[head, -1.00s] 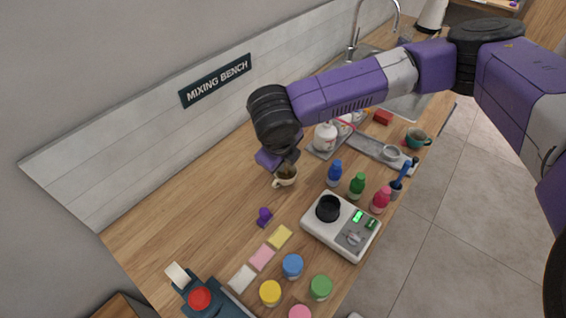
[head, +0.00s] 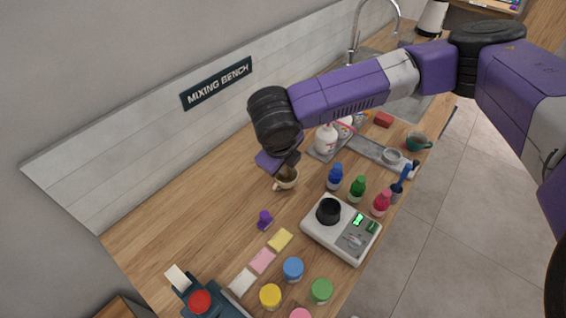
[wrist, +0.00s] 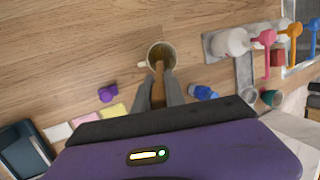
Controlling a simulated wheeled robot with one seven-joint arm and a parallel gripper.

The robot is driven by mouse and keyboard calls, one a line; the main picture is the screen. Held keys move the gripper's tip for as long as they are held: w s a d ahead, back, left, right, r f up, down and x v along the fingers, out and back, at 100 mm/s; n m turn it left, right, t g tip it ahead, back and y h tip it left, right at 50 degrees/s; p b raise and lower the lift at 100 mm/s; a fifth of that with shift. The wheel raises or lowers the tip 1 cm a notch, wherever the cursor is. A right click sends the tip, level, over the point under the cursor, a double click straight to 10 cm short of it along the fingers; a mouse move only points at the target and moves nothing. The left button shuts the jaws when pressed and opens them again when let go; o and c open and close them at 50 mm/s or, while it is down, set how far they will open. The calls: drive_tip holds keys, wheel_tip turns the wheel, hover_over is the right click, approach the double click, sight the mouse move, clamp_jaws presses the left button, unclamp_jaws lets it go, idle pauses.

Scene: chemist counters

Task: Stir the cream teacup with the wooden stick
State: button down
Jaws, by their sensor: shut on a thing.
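The cream teacup (head: 287,181) stands on the wooden counter below my gripper in the head view. In the wrist view the teacup (wrist: 161,55) shows its open mouth, with brownish contents, just beyond my fingertips. My gripper (wrist: 159,95) is shut on the wooden stick (wrist: 159,75), which points from between the fingers into the cup's mouth. The stick's lower tip is hard to make out inside the cup. In the head view my gripper (head: 287,162) hangs over the cup and hides most of the stick.
A purple object (head: 264,220) lies left of the cup. Blue (head: 335,176), green (head: 357,189) and pink (head: 381,203) bottles and a white hotplate-like device (head: 340,230) stand to the right. A teal cup (head: 417,141) is farther back.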

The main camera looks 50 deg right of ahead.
drive_tip(key=shift+r, duration=2.5)
drive_tip(key=shift+s, duration=0.1)
